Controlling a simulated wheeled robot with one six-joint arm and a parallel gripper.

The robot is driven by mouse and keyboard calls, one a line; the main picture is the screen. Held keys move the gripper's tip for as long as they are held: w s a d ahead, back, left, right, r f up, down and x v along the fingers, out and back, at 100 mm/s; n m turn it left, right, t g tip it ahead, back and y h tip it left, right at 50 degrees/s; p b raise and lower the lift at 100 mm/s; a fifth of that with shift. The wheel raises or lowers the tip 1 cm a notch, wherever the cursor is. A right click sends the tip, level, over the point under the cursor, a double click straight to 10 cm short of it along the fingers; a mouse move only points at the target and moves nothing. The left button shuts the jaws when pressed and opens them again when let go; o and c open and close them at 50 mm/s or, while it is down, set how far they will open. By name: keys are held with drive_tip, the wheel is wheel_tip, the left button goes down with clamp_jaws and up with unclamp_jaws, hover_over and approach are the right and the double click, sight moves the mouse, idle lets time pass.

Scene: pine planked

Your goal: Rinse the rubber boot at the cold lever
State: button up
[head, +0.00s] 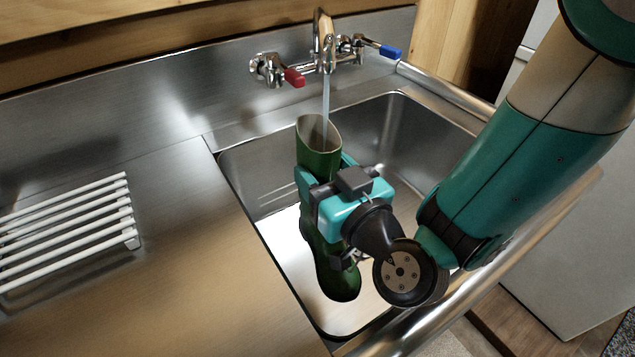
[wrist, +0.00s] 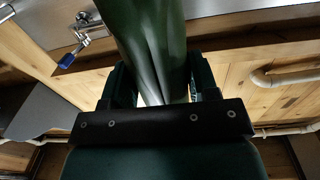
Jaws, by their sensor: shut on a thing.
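The green rubber boot (head: 319,146) is upright over the sink basin, its open top under the tap. My gripper (head: 318,190) is shut on the boot's shaft; the boot also fills the middle of the wrist view (wrist: 150,45) between the fingers (wrist: 160,88). A stream of water (head: 326,97) runs from the spout (head: 323,40) into the boot's opening. The cold lever (head: 390,52) is blue and sits right of the spout; it also shows in the wrist view (wrist: 67,61). The red lever (head: 294,78) is on the left. Whether the boot's sole touches the basin is unclear.
The steel sink basin (head: 408,125) surrounds the boot, with bare room at its right and back. A white slatted rack (head: 70,225) lies on the steel counter (head: 150,290) to the left. A wooden wall (head: 180,38) stands behind.

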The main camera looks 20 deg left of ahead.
drive_tip(key=s+d+r+p, duration=0.1)
drive_tip(key=s+r+p, duration=0.2)
drive_tip(key=s+r, duration=0.1)
drive_tip(key=shift+s+d+p, duration=0.2)
drive_tip(key=shift+s+p, duration=0.1)
drive_tip(key=shift+s, duration=0.1)
drive_tip(key=shift+r, duration=0.1)
idle(0.7)
